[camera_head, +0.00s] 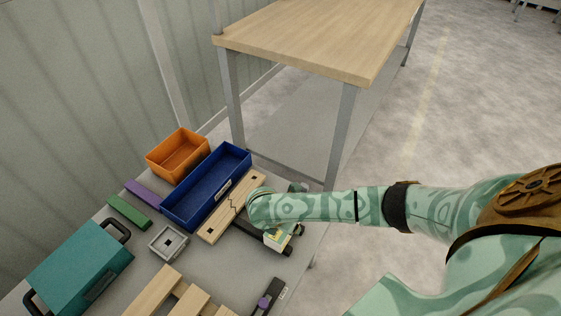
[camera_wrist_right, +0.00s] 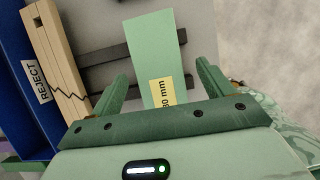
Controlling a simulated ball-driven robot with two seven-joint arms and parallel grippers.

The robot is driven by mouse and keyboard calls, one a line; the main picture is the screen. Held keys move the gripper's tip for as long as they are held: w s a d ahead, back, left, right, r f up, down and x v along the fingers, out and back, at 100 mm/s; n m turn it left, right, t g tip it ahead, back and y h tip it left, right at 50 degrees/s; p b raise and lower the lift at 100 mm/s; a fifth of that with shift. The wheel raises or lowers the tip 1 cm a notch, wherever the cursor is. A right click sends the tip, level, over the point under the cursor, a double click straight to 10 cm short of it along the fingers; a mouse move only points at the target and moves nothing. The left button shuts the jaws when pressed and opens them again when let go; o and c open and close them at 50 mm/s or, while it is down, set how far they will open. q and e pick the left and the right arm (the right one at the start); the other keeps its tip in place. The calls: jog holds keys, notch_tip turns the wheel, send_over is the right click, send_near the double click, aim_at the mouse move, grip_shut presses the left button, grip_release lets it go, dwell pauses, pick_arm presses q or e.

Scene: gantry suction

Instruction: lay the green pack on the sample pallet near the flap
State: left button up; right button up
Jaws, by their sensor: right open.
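The green pack (camera_wrist_right: 152,45) is a pale green block with a yellow label ending in "0 mm" in the right wrist view. My right gripper (camera_wrist_right: 162,75) is open, with one finger on each side of the pack and gaps showing. In the head view my right gripper (camera_head: 282,238) is low over the table, right of the cracked board, and mostly hides the pack. Pale wooden slats (camera_head: 152,291) at the bottom edge look like a pallet and are partly cut off. I cannot make out a flap. My left gripper is not in view.
A cracked wooden board (camera_head: 230,206) lies beside the blue REJECT bin (camera_head: 180,217). Dark bars (camera_wrist_right: 105,52) lie by the pack. An orange bin (camera_head: 163,165), grey square tray (camera_head: 167,243), teal case (camera_head: 78,268) and black device with a purple knob (camera_head: 264,302) stand around.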

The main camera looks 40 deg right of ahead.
jog(key=shift+f, duration=0.2)
jog(key=b+x, duration=0.4)
jog(key=x, duration=0.1)
jog(key=shift+w+d, duration=0.1)
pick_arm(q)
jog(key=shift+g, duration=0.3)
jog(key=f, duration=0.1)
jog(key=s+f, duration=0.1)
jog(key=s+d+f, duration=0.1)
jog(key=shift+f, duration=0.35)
pick_arm(e)
jog(key=shift+r, duration=0.2)
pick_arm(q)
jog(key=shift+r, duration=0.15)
pick_arm(e)
jog(key=shift+f, duration=0.25)
jog(key=c, duration=1.3)
